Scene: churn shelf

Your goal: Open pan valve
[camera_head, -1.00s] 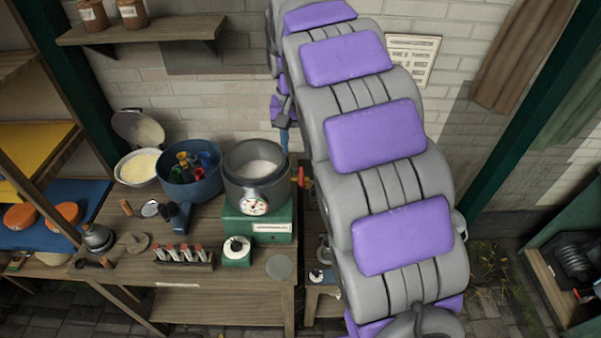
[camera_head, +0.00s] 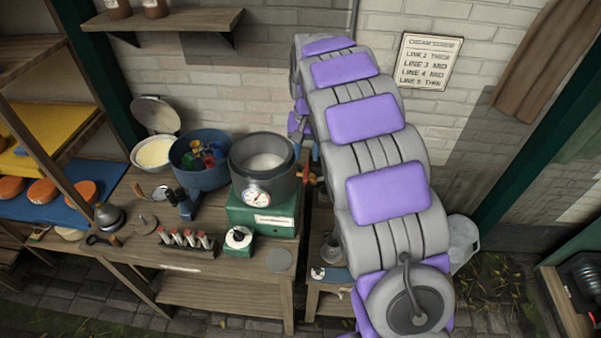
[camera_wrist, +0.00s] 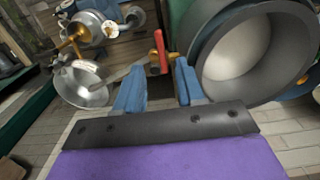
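The pan (camera_head: 262,185) is a large grey pot with a dial, on a green base on the bench. Its valve (camera_head: 309,174), with a red handle, sticks out on the right side. In the wrist view, the red lever (camera_wrist: 159,52) stands roughly upright on a brass fitting, beside the pan's wide rim (camera_wrist: 285,85). My gripper (camera_wrist: 158,85) is open, with its two blue fingers apart. The lever appears between the fingertips in the wrist view; I see no contact, and cannot tell how far ahead it is. In the head view my arm hides most of the gripper.
A blue tub (camera_head: 200,160) of coloured items stands left of the pan. A rack of red-topped vials (camera_head: 187,242) is at the front. In the wrist view, a shiny metal bowl (camera_wrist: 82,85) and a metal vessel with brass fittings (camera_wrist: 90,27) lie left of the valve.

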